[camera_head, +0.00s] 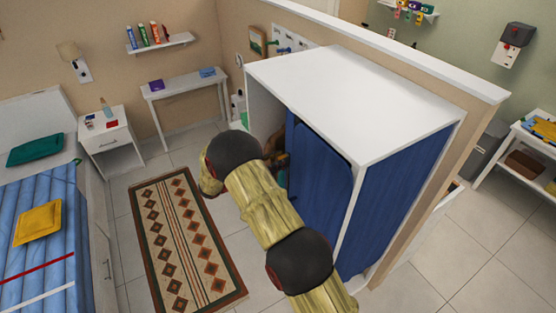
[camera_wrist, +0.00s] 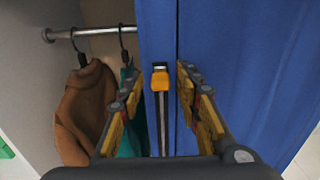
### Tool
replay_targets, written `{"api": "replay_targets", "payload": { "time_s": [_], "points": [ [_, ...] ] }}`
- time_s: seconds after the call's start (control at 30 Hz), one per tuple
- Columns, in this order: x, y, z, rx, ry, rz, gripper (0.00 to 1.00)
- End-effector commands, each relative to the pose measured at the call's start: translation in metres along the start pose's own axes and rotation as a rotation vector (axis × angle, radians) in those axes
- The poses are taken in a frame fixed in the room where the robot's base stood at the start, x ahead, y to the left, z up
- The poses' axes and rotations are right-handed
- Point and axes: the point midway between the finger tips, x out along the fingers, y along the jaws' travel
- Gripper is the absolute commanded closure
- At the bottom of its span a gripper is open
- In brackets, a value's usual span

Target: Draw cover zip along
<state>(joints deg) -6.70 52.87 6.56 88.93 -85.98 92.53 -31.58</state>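The blue wardrobe cover (camera_head: 318,160) hangs on the white-topped wardrobe and also fills the right of the wrist view (camera_wrist: 245,60). An orange zip pull (camera_wrist: 160,80) sits on a dark vertical zip strip (camera_wrist: 163,130) along the blue cloth. My gripper (camera_wrist: 158,76) is open, with one finger on each side of the pull. A gap shows between each finger and the pull, so it is not gripped. In the head view my arm hides most of the gripper and the pull.
Left of the zip the wardrobe is open, with a metal rail (camera_wrist: 88,33), a brown garment (camera_wrist: 82,110) and a teal garment (camera_wrist: 132,139) on hangers. A patterned rug (camera_head: 180,240) lies on the floor. A bed (camera_head: 40,262) stands at the left.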

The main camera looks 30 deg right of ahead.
Motion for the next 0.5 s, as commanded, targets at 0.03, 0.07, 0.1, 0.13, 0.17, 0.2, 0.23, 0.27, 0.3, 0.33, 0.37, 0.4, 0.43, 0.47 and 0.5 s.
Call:
{"api": "replay_targets", "payload": {
  "time_s": [0.03,0.07,0.1,0.13,0.17,0.2,0.23,0.27,0.3,0.33,0.37,0.4,0.43,0.47,0.5],
  "points": [
    [-0.0001,0.0000,0.0000,0.000,0.000,0.000,0.71],
    [-0.0001,0.0000,0.0000,0.000,0.000,0.000,0.73],
    [-0.0001,0.0000,0.0000,0.000,0.000,0.000,0.75],
    [-0.0001,0.0000,0.0000,0.000,0.000,0.000,0.77],
    [-0.0001,0.0000,0.0000,0.000,0.000,0.000,0.78],
    [-0.0001,0.0000,0.0000,0.000,0.000,0.000,0.81],
    [-0.0001,0.0000,0.0000,0.000,0.000,0.000,0.82],
    [-0.0001,0.0000,0.0000,0.000,0.000,0.000,0.84],
    [-0.0002,0.0000,0.0000,0.000,0.000,0.000,0.86],
    [-0.0002,0.0000,0.0000,0.000,0.000,0.000,0.88],
    [-0.0002,0.0000,0.0001,0.000,0.000,0.000,0.90],
    [-0.0002,0.0001,0.0001,0.000,0.000,0.000,0.92],
    [-0.0002,0.0001,0.0001,0.000,0.000,0.000,0.94],
    [-0.0002,0.0001,0.0001,0.000,0.000,0.000,0.95],
    [-0.0002,0.0001,0.0001,0.000,0.000,0.000,0.98]
  ]
}}
